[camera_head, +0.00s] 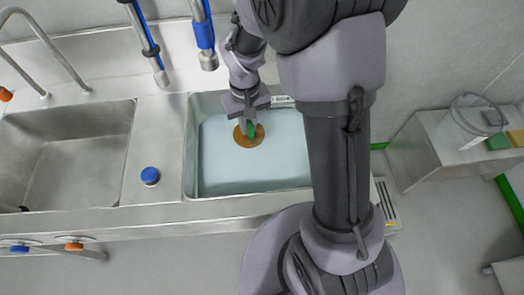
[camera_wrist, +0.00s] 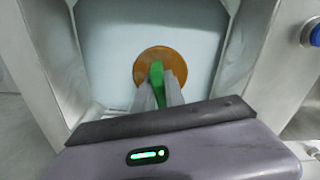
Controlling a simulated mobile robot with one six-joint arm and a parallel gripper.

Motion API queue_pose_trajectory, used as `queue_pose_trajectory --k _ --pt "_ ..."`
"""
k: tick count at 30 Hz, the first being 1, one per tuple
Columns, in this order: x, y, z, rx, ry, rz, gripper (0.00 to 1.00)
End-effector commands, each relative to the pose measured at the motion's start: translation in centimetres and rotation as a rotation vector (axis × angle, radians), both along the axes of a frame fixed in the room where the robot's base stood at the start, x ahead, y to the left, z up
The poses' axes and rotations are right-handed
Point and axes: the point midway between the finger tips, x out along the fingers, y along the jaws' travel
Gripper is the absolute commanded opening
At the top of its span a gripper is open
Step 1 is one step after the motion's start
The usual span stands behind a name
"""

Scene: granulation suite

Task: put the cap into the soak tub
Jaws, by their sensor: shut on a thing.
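The cap (camera_head: 258,132) is an orange-brown disc with a green grip on it. It also shows in the wrist view (camera_wrist: 147,63), with the green grip (camera_wrist: 157,76) between my fingers. My gripper (camera_head: 248,121) is shut on the green grip, and the fingers show in the wrist view (camera_wrist: 160,92). The soak tub (camera_head: 188,150) is the right-hand steel basin, filled with pale blue liquid (camera_head: 225,170). The cap is over the tub's area, inside its rim as seen from above. I cannot tell whether it touches the liquid.
An empty steel basin (camera_head: 70,150) lies to the left. A blue-topped knob (camera_head: 150,176) stands on the counter between the basins. Blue-handled hoses (camera_head: 204,35) hang behind.

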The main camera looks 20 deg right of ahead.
Motion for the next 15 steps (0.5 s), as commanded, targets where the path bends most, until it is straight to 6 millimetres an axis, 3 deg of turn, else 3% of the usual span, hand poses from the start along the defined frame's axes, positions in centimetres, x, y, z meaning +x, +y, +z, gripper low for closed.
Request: queue_pose_trajectory --k 1,8,15 --pt "-0.1 0.2 -2.6 0.0 0.003 0.004 0.0" --pt "-1.4 2.1 -9.3 -0.001 0.01 0.046 0.0" --pt "-4.8 4.6 -16.5 0.001 0.007 0.099 0.0"
